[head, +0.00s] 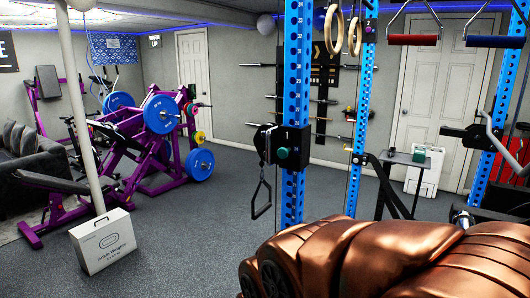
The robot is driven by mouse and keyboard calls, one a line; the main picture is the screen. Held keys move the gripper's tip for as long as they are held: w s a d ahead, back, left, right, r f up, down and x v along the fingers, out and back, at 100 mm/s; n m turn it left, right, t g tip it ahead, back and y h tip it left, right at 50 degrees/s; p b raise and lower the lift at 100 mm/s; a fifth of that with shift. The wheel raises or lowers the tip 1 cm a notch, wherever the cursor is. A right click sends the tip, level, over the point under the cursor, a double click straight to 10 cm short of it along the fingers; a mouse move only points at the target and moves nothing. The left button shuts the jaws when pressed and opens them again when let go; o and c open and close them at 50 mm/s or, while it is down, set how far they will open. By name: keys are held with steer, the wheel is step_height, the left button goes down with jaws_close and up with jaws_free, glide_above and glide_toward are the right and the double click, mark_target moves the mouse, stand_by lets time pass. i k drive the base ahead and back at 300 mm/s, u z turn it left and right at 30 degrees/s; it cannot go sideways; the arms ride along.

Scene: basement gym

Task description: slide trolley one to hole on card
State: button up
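A black trolley (270,146) with a green knob (283,153) sits on the near blue upright (296,60), which has a column of holes and small printed numbers. A black handle (261,198) hangs below it. A second black trolley (470,136) is on the blue upright at the right. I cannot tell which one is trolley one. No card can be made out clearly; a small green item (419,153) lies on a dark little table (395,158) behind the rack. My gripper is not in view.
A white Ankle Weights box (103,241) stands on the floor at the left, by a pale post (80,110). A purple leg press (165,150) with blue plates stands behind it. Rings (334,30) and red and blue grips hang above. The middle floor is clear.

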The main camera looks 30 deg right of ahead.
mark_target(269, 137)
steer(key=k, duration=0.6)
steer(key=z, duration=0.45)
steer(key=i, duration=0.65)
steer(key=u, duration=0.6)
steer(key=i, duration=0.6)
steer(key=u, duration=0.65)
